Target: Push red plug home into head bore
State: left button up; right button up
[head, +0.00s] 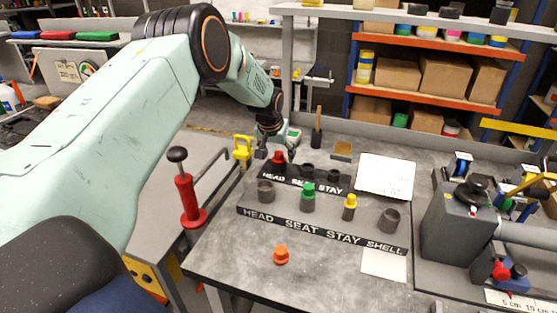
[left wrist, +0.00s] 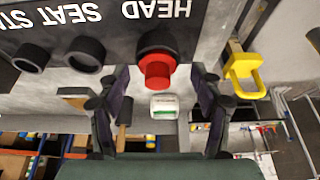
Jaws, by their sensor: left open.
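The red plug (head: 278,158) stands in the dark ring of the head bore (left wrist: 165,43), at the left end of the back row labelled HEAD SEAT STAY. In the left wrist view the red plug (left wrist: 157,72) stands proud of the ring; how deep it sits I cannot tell. My left gripper (head: 267,150) is at the plug, and its open fingers (left wrist: 159,80) are spread on either side of it with gaps showing. My right gripper is not in view.
The front row holds a green plug (head: 308,192), a yellow plug (head: 350,205) and two grey rings. An orange plug (head: 281,255) is on the bench in front. A grey machine (head: 455,225) is right.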

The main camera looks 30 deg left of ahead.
pick_arm(q)
jog(key=shift+w+d+r, duration=0.1)
jog(key=shift+d, duration=0.15)
jog(key=shift+c, duration=1.4)
jog(key=shift+a, duration=0.25)
jog(key=c, duration=0.6)
jog(key=shift+d, duration=0.2)
jog(key=shift+c, duration=1.3)
